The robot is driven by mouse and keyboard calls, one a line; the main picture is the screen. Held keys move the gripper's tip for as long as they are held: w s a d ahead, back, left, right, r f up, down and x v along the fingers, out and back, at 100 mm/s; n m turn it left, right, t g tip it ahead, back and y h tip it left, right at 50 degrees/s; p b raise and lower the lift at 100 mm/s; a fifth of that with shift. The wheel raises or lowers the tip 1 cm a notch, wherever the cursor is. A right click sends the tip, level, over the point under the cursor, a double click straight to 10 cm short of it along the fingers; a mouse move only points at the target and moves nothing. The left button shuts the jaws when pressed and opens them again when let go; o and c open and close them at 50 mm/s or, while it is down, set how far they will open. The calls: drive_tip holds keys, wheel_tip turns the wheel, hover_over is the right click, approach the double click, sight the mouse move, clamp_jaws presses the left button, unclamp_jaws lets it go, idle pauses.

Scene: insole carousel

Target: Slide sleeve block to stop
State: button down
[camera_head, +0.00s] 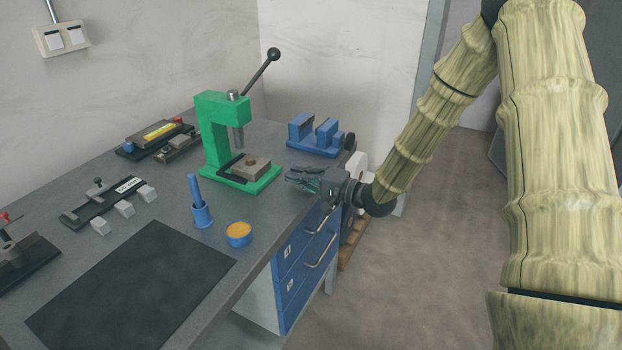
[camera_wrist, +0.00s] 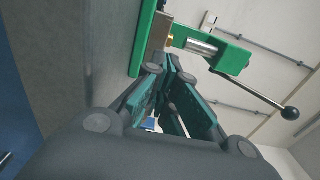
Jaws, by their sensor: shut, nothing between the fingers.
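The sleeve block (camera_head: 256,170) is a grey-brown block with a round bore on top. It sits on the base of the green arbor press (camera_head: 212,135), beneath the ram (camera_head: 239,138). A black bracket (camera_head: 227,166) lies along the block's left side; I cannot tell whether they touch. My gripper (camera_head: 290,176) is shut and empty, to the right of the block and apart from it, near the bench's right edge. In the wrist view, my closed fingertips (camera_wrist: 168,66) point towards the block (camera_wrist: 157,38), with a brass-coloured part beside it.
A blue vise (camera_head: 315,137) stands behind at the bench's right corner. A blue cup with a tool (camera_head: 202,215) and a blue dish (camera_head: 238,234) stand in front of the press. Fixtures line the left side. A dark mat (camera_head: 130,290) lies clear in front.

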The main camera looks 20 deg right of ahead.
sight(266, 165)
drive_tip(key=shift+x, duration=3.5)
drive_tip(key=p+x, duration=0.1)
drive_tip(key=x, duration=0.2)
drive_tip(key=shift+w+a, duration=0.25)
drive_tip(key=shift+r, duration=0.1)
drive_tip(key=shift+s+d+p, duration=0.3)
drive_tip(key=shift+s, duration=0.1)
drive_tip(key=v, duration=1.3)
drive_tip(key=shift+d, duration=0.15)
